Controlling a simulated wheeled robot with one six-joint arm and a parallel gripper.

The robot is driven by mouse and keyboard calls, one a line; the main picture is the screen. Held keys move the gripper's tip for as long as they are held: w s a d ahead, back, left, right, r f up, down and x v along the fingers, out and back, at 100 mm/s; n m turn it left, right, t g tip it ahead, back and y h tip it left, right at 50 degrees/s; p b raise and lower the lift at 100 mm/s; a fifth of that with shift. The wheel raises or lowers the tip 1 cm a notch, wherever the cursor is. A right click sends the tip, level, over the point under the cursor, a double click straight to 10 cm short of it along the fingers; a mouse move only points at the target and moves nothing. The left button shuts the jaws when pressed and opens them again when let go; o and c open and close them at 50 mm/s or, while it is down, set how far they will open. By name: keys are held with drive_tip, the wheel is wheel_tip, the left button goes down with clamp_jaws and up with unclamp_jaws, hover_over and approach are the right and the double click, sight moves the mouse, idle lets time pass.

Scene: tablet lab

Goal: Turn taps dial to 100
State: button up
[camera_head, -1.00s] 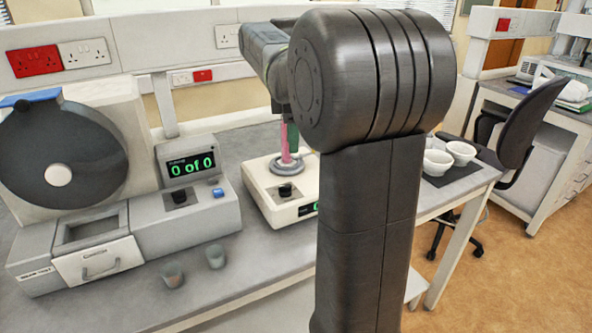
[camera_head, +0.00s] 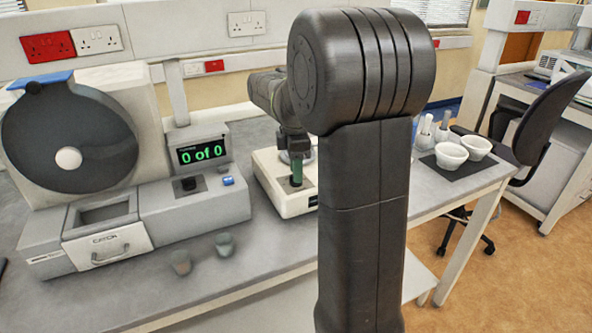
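The cream device (camera_head: 271,189) stands on the bench at the centre, partly behind my arm. A small black dial (camera_head: 292,184) on its top shows only in part, behind a green finger of my gripper (camera_head: 296,172). The finger points down at the dial; I cannot tell whether it touches. The other finger is not clearly visible, so the opening is unclear. No dial marking can be read.
Two small cups (camera_head: 180,262) stand near the bench's front edge. White bowls (camera_head: 451,155) sit on a dark mat at right. A chair (camera_head: 550,117) stands beyond.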

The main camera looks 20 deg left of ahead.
drive_tip(key=shift+f, duration=0.35)
clamp_jaws()
